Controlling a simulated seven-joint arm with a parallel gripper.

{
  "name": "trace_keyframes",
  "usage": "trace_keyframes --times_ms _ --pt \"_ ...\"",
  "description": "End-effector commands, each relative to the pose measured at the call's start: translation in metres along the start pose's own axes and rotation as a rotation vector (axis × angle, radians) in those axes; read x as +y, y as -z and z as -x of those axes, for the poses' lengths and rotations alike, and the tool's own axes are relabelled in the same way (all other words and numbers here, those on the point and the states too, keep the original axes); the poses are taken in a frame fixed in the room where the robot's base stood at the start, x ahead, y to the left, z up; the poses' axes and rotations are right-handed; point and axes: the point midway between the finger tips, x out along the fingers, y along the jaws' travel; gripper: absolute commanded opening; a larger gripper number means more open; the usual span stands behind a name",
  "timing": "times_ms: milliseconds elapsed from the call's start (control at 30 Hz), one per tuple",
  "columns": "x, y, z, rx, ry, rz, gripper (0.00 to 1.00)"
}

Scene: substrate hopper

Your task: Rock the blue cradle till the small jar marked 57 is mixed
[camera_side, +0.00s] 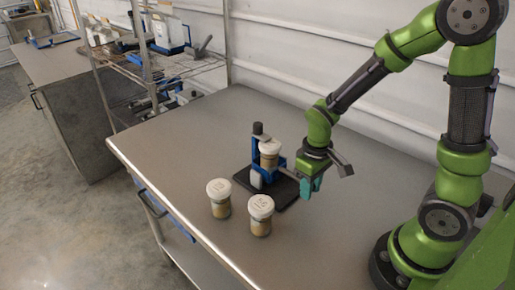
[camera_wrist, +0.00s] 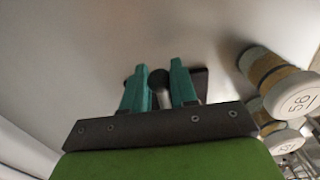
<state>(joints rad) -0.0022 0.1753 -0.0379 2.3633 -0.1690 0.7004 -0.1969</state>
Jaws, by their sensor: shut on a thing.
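The blue cradle (camera_side: 254,149) stands on a black base (camera_side: 284,193) on the steel table. A small jar (camera_side: 269,156) with a white lid and brownish contents sits in it, close to upright; I cannot read its number. My gripper (camera_side: 311,188), with teal fingers, is at the cradle's right side. In the wrist view my gripper (camera_wrist: 160,86) is shut on a dark round knob (camera_wrist: 159,77) with a pale stem, between the fingers. Part of the black base (camera_wrist: 202,82) shows behind them. How the knob joins the cradle is hidden.
Two more white-lidded jars stand in front of the cradle, a left one (camera_side: 219,200) and a right one (camera_side: 261,216). A jar marked 56 (camera_wrist: 280,84) is at the wrist view's right. A wire rack (camera_side: 185,66) stands behind; the table's left is clear.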

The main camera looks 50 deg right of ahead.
Motion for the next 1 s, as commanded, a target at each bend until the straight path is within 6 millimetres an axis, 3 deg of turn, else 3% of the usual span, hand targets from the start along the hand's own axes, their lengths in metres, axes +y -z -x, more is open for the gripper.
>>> trace_keyframes --times_ms 700,1000 --pt "0.0 -0.001 -0.047 -0.003 0.0 -0.001 0.17" --pt "0.0 -0.001 -0.046 -0.003 0.0 -0.001 0.17"
